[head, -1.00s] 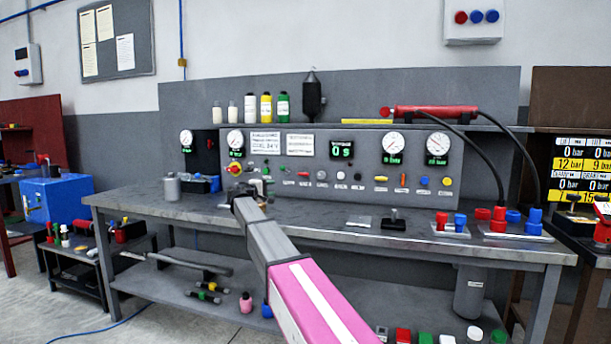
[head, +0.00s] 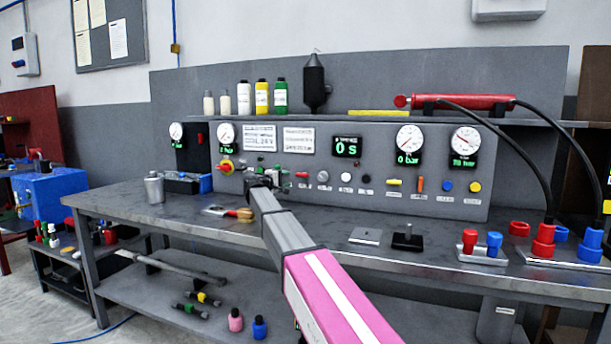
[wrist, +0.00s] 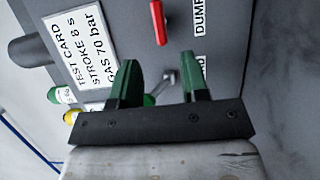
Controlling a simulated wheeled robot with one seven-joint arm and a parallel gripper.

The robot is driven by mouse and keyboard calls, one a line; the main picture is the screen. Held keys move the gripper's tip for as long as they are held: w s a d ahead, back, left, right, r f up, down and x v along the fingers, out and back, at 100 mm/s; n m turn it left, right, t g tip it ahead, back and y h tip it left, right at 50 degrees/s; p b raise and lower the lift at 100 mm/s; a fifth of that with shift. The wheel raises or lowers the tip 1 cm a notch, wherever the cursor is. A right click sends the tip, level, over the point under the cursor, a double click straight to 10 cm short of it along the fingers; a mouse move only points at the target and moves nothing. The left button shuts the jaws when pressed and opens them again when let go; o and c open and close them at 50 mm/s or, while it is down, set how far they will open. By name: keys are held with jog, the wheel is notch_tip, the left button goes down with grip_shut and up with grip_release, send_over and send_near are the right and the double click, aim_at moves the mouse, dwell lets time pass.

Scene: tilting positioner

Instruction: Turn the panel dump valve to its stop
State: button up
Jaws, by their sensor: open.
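The dump valve (wrist: 158,22) shows in the wrist view as a red lever at the top, beside a label reading "DUMP". In the head view a small red handle (head: 302,175) sits on the panel just right of my gripper. My gripper (wrist: 160,65) is open and empty, its two green fingers pointing at the panel. A grey lever (wrist: 166,79) shows between the fingers, beside a partly hidden label; I cannot tell if they touch it. The red lever lies beyond the fingertips, apart from them. In the head view my gripper (head: 280,180) is low at the panel's left part.
The grey panel (head: 375,160) carries gauges, a "0 s" display and several knobs right of the handle. A test card (wrist: 80,48) is beside the fingers. On the bench lie an orange-handled tool (head: 240,214), a metal plate (head: 366,236) and a black block (head: 407,240).

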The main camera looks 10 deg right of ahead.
aim_at(300, 175)
jog(key=x, duration=1)
jog(key=shift+w+d, duration=0.25)
grip_shut()
